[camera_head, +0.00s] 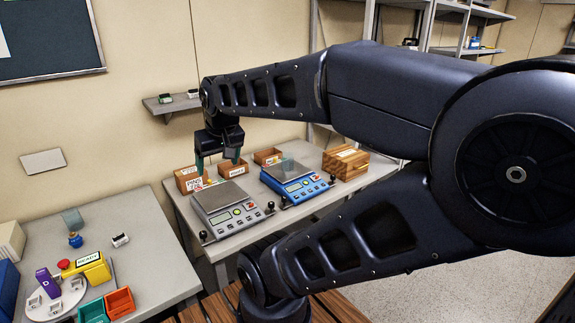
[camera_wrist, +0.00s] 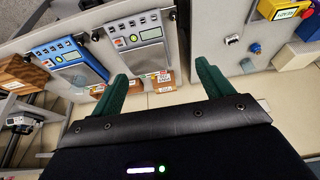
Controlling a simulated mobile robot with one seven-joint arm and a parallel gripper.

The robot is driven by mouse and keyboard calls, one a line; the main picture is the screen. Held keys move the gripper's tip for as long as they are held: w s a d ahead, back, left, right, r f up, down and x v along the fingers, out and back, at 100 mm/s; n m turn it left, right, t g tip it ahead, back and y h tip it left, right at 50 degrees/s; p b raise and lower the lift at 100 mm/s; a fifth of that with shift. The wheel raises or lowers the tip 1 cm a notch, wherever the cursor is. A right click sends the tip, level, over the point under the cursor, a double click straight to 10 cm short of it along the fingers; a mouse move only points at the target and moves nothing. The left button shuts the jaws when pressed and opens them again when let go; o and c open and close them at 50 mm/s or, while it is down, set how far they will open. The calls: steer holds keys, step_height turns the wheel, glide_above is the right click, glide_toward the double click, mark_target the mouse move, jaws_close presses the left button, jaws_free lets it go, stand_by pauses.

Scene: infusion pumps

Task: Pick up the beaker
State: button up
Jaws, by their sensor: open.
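My gripper (camera_head: 218,166) has green fingers pointing down above the back of the right table, near the wooden boxes. In the wrist view the fingers (camera_wrist: 162,70) are apart with nothing between them. My gripper is well to the right of the pale piece.
A grey scale (camera_head: 226,209) and a blue scale (camera_head: 296,183) stand on the right table. Open wooden boxes (camera_head: 188,180) are behind them, with a wooden case (camera_head: 345,163) at right. The left table holds a yellow box (camera_head: 88,268) and orange bin (camera_head: 119,303). A gap separates the tables.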

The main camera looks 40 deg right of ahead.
steer(key=w+d+m, duration=0.3)
steer(key=w+d, duration=0.3)
steer(key=w, duration=0.3)
steer(key=m+g+h, duration=0.4)
steer(key=m, duration=0.8)
glide_above(289, 161)
steer(key=w+a, duration=0.2)
step_height(289, 161, down, 16)
steer(key=shift+t, duration=0.3)
steer(key=x, duration=1)
steer(key=shift+s+d, duration=0.1)
steer(key=shift+d, duration=0.2)
steer(key=c, duration=1.1)
